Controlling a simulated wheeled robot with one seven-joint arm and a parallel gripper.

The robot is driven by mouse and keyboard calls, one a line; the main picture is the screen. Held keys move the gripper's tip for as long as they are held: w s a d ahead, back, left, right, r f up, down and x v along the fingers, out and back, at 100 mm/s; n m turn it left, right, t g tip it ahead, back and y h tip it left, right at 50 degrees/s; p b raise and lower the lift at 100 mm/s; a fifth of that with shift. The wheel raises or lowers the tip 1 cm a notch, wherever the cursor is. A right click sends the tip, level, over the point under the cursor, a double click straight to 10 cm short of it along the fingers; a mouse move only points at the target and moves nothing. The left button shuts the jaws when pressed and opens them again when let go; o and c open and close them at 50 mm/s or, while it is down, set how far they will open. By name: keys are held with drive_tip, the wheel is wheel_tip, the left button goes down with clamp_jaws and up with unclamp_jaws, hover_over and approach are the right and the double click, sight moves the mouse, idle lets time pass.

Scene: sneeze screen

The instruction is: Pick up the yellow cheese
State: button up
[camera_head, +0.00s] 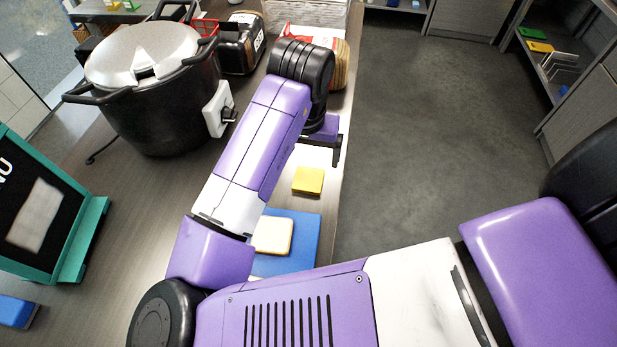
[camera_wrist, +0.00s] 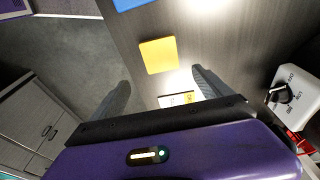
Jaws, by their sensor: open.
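The yellow cheese (camera_head: 308,180) is a flat square slice lying on the counter near its right edge. It also shows in the wrist view (camera_wrist: 158,55), beyond and between my fingers. My gripper (camera_head: 338,150) is above the counter, a little farther back than the cheese. In the wrist view my gripper (camera_wrist: 162,95) has its two fingers spread wide apart with nothing held between them. The cheese is apart from both fingers.
A blue board (camera_head: 307,230) with a bread slice (camera_head: 272,236) lies nearer than the cheese. A black cooker (camera_head: 160,100) with a white control box (camera_head: 218,108) stands at left. A green-framed sign (camera_head: 75,240) stands front left. Open floor lies right of the counter.

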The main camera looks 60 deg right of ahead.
sight(308, 178)
drive_tip(key=shift+a+f, duration=0.2)
drive_tip(key=shift+a, duration=0.4)
drive_tip(key=shift+f+y, duration=0.3)
drive_tip(key=shift+f, duration=0.05)
drive_tip(key=shift+w+d+f+p, duration=0.1)
drive_tip(key=shift+d+f+p, duration=0.15)
drive_tip(key=shift+f, duration=0.9)
drive_tip(key=shift+d+f+p, duration=0.1)
drive_tip(key=shift+f+p, duration=0.2)
drive_tip(key=shift+f, duration=0.85)
drive_tip(key=shift+w+d+f+p, duration=0.1)
drive_tip(key=shift+d+f+p, duration=0.15)
drive_tip(key=shift+f, duration=0.9)
drive_tip(key=c, duration=1.5)
drive_tip(key=shift+o, duration=0.2)
drive_tip(key=shift+r, duration=0.15)
